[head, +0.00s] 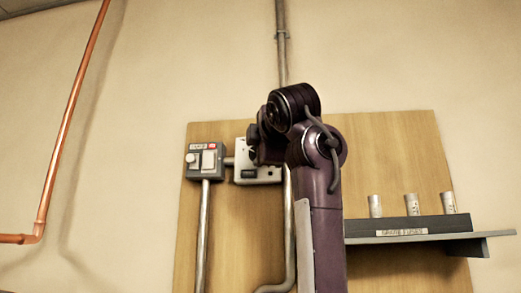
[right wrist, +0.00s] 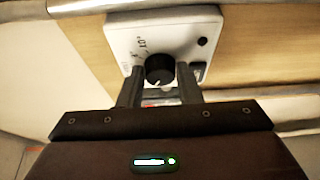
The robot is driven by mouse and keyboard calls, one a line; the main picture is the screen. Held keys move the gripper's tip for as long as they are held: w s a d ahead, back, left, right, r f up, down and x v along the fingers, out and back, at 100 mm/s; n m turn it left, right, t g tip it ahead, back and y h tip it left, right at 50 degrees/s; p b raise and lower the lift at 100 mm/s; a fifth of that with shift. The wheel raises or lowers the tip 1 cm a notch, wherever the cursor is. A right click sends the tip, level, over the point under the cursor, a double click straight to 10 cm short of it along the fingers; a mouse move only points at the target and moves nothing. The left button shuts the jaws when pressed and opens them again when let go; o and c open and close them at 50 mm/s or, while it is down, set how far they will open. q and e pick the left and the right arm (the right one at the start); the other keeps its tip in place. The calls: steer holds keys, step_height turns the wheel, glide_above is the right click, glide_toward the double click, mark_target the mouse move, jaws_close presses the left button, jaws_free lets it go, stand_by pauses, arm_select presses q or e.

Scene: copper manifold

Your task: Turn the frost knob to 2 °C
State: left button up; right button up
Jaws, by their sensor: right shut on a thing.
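The frost knob (right wrist: 160,67) is a round black knob on the face of a white control box (right wrist: 190,29). Printed marks, one looking like 10, curve around its upper left. I cannot read the knob's setting. My right gripper (right wrist: 159,78) has a dark finger on each side of the knob and is shut on it. In the head view the white box (head: 244,177) is partly covered by my right arm, and the knob and fingertips are hidden. My left gripper is not in view.
A grey switch box (head: 205,161) with a red label sits left of the white box on the wooden board (head: 390,145). Grey conduits run near both boxes. A shelf (head: 425,237) with three metal cylinders stands to the right. A copper pipe (head: 72,108) is far left.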

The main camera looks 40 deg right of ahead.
steer(key=o, duration=1)
steer(key=shift+w+a, duration=0.1)
steer(key=shift+c, duration=0.2)
steer(key=b+v, duration=0.3)
steer(key=v, duration=0.4)
steer(key=shift+s+b, duration=0.35)
steer(key=shift+s, duration=0.05)
steer(key=shift+a, duration=0.1)
